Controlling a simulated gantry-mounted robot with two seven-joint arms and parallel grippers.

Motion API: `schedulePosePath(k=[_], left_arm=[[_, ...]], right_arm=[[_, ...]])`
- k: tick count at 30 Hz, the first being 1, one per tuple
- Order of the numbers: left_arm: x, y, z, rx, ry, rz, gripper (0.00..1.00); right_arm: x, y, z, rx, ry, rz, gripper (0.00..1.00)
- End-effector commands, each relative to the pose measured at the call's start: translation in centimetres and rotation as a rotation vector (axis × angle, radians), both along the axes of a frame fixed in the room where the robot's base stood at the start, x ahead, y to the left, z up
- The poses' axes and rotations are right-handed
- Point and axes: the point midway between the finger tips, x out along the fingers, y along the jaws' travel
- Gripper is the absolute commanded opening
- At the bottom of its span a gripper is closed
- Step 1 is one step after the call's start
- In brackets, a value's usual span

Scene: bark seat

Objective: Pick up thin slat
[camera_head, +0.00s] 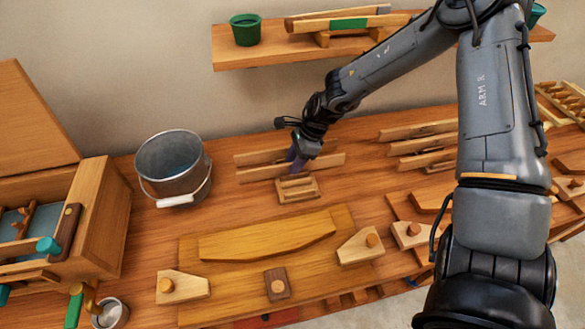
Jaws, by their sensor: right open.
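Two thin wooden slats stand on edge near the back middle of the bench: a rear slat (257,157) and a front slat (328,162). My right gripper (298,164) points down at these slats, its purple fingers overlapping the middle of the pair. The gripper is open. I cannot tell whether the fingers touch or straddle a slat. The gripper hides part of both slats. A small slotted wooden block (298,189) sits just in front of them. My left gripper is not in view.
A metal bucket (174,170) stands left of the slats. More slats (420,130) stand at the right, partly behind my right arm. A curved wooden board (265,240) lies on a work board (215,283) in front, with clamp-like blocks (360,246) around it. A shelf (270,56) hangs behind.

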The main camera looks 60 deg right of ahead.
Motion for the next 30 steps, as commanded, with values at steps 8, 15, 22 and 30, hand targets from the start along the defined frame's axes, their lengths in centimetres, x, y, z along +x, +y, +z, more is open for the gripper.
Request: schedulePosePath(k=[8, 15, 22, 30], left_arm=[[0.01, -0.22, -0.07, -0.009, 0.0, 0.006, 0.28], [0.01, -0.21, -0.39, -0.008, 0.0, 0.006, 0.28], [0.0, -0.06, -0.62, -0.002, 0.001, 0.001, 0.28], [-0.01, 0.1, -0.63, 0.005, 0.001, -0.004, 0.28]], right_arm=[[-0.02, 0.0, -0.05, 0.0, 0.0, 0.0, 0.4], [0.0, 0.01, -0.31, 0.001, -0.001, 0.0, 0.4], [0.0, 0.02, -0.48, 0.001, -0.001, 0.0, 0.4], [-0.01, 0.01, -0.47, 0.001, -0.001, 0.0, 0.4]])
